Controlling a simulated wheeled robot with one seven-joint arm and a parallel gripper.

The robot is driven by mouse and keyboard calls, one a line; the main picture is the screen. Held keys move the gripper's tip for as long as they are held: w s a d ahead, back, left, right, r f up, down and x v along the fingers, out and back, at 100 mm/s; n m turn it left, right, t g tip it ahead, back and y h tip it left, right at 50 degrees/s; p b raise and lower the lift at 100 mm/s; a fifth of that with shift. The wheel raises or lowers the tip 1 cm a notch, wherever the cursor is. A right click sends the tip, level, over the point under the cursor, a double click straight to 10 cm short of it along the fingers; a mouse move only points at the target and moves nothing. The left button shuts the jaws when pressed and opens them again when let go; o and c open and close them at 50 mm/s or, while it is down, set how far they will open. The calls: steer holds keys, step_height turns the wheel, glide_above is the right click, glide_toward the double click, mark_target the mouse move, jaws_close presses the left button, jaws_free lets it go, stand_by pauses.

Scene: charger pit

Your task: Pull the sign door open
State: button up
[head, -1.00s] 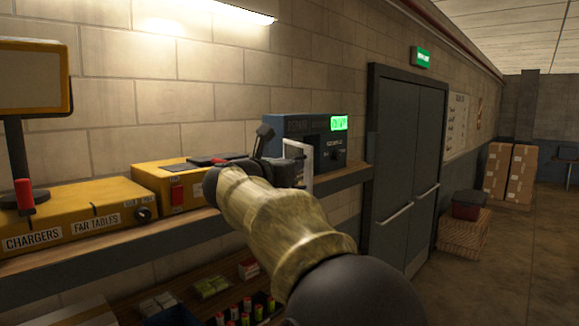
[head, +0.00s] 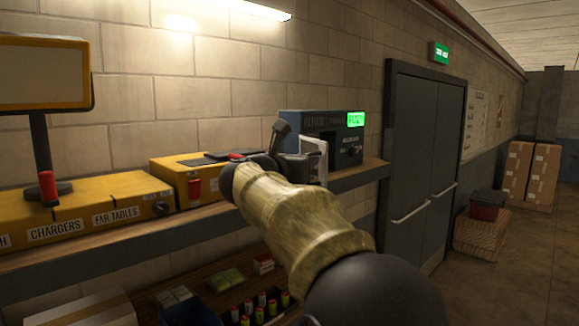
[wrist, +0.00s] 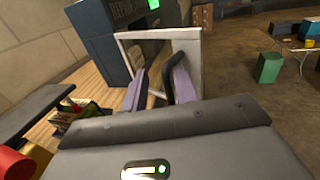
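A blue box (head: 305,126) with a lit green display stands at the right end of the wall shelf. A white-framed door panel (head: 314,158) stands out from its front, seen nearly edge-on in the head view. In the wrist view the white frame (wrist: 193,46), with a dark see-through middle, is straight ahead beside the blue box (wrist: 103,40). My gripper (wrist: 161,76) is open, its two purple-grey fingers apart at the lower part of the frame. Whether they touch it I cannot tell. In the head view my arm partly hides the gripper (head: 300,165).
Yellow boxes (head: 105,215) and a yellow-framed screen (head: 42,76) stand on the shelf to the left. A lower shelf holds small coloured items (head: 258,304). Grey double doors (head: 425,150) are right of the shelf. Floor (head: 525,265) at right is open.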

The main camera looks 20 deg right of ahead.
steer(key=b+v, duration=0.8)
steer(key=v, duration=0.9)
steer(key=shift+s+a, duration=0.15)
steer(key=shift+s, duration=0.05)
